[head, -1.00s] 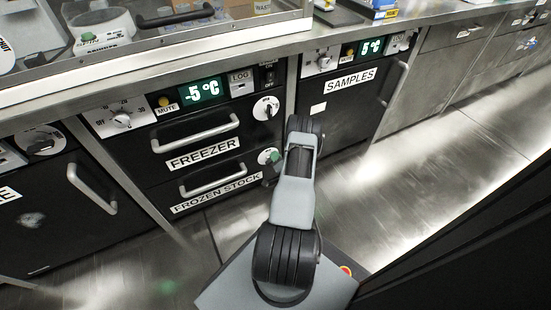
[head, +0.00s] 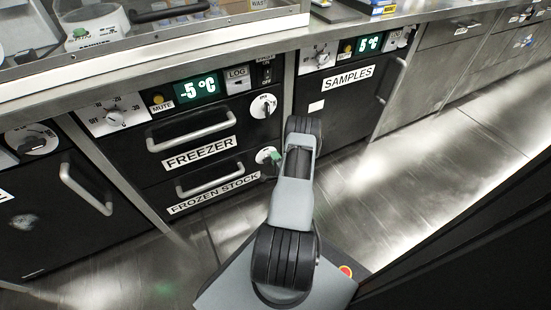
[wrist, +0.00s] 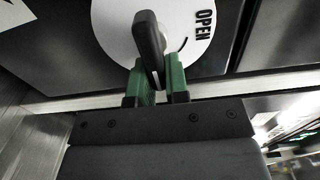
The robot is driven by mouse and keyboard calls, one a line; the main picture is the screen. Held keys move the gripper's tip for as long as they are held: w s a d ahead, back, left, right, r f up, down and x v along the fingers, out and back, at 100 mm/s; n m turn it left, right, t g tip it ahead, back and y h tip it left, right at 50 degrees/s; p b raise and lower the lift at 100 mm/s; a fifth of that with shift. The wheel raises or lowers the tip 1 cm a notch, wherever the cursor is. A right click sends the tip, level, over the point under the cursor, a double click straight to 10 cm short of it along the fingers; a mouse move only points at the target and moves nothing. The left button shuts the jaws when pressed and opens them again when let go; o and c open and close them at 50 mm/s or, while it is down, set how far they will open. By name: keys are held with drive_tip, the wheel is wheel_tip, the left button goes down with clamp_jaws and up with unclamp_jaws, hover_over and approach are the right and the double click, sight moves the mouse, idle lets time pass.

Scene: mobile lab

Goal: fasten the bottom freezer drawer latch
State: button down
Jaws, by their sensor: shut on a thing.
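The bottom freezer drawer, labelled FROZEN STOCK (head: 213,194), looks closed below the FREEZER drawer. Its latch is a round white dial (head: 263,154) with a black lever, at the drawer's upper right. In the wrist view the dial (wrist: 205,52) shows the word OPEN to the right of the lever. My gripper (head: 276,159) is at this latch, partly hidden behind my arm. In the wrist view its green fingers (wrist: 159,75) are shut on the black lever (wrist: 149,42), one on each side. The lever stands slightly tilted across the dial.
The upper FREEZER drawer (head: 190,130) has its own dial latch (head: 263,106) just above. The SAMPLES door (head: 345,100) is to the right, and another black door (head: 50,215) is at the left. The bench edge (head: 160,75) overhangs these fronts. Floor (head: 440,150) is clear at right.

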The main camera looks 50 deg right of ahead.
drive_tip(key=shift+a+f, duration=0.2)
drive_tip(key=shift+a, duration=0.15)
drive_tip(key=c, duration=1.3)
unclamp_jaws()
drive_tip(key=shift+w, duration=0.1)
drive_tip(key=shift+o, duration=0.8)
drive_tip(key=shift+d+r, duration=0.1)
drive_tip(key=shift+d, duration=0.1)
drive_tip(key=p+v, duration=0.4)
drive_tip(key=v, duration=1)
drive_tip(key=shift+d, duration=0.1)
